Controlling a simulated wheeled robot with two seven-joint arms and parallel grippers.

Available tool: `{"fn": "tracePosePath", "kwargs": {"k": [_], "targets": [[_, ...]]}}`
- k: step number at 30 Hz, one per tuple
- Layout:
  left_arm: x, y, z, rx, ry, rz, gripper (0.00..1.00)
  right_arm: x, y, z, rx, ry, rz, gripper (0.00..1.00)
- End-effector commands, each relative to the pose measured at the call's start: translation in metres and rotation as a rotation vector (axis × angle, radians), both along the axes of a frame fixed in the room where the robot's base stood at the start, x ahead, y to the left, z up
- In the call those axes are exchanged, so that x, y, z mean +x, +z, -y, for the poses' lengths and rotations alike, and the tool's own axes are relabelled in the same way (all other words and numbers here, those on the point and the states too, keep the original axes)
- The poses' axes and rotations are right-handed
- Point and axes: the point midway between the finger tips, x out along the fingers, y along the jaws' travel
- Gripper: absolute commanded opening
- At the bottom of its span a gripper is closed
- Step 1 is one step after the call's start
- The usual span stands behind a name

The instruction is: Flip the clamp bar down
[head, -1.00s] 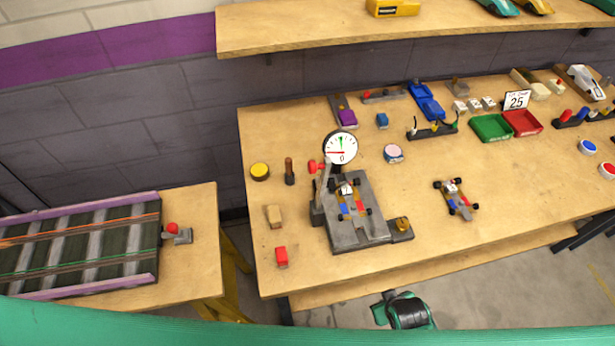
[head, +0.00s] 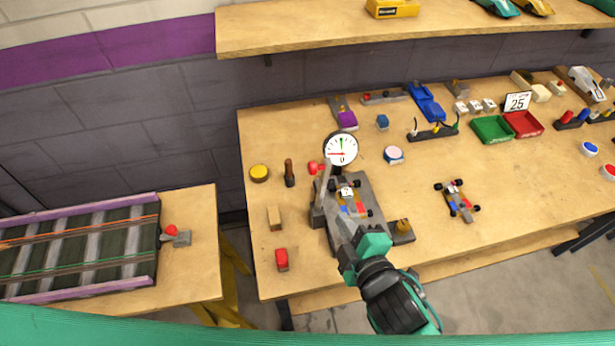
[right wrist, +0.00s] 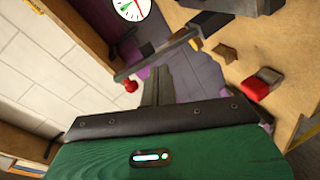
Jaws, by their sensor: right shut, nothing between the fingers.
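The clamp bar (head: 325,187) is a grey bar standing up at the left side of the dark grey fixture (head: 374,188). A red knob (head: 314,167) shows beside its upper part. A small toy car (head: 349,198) lies on the fixture, partly covered by my right gripper. My right gripper (head: 347,236) is shut and empty over the fixture's front, to the lower right of the bar. In the right wrist view, the shut fingers (right wrist: 157,88) point toward the bar (right wrist: 140,66) and red knob (right wrist: 131,86), apart from the knob. My left gripper is not in view.
A round dial gauge (head: 341,148) stands behind the fixture. Another toy car (head: 457,201) lies on clear tabletop to the right.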

Motion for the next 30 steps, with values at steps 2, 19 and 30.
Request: {"fn": "tracePosePath", "kwargs": {"k": [2,19,30], "targets": [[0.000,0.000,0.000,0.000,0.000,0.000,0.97,-0.006,0.021,-0.022,-0.065,0.093,0.139,0.00],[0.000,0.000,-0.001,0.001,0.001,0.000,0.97,-0.027,0.058,-0.060,-0.187,0.249,0.413,0.00],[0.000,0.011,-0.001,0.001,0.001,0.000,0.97,-0.001,0.061,-0.077,-0.185,0.246,0.413,0.00]]}}
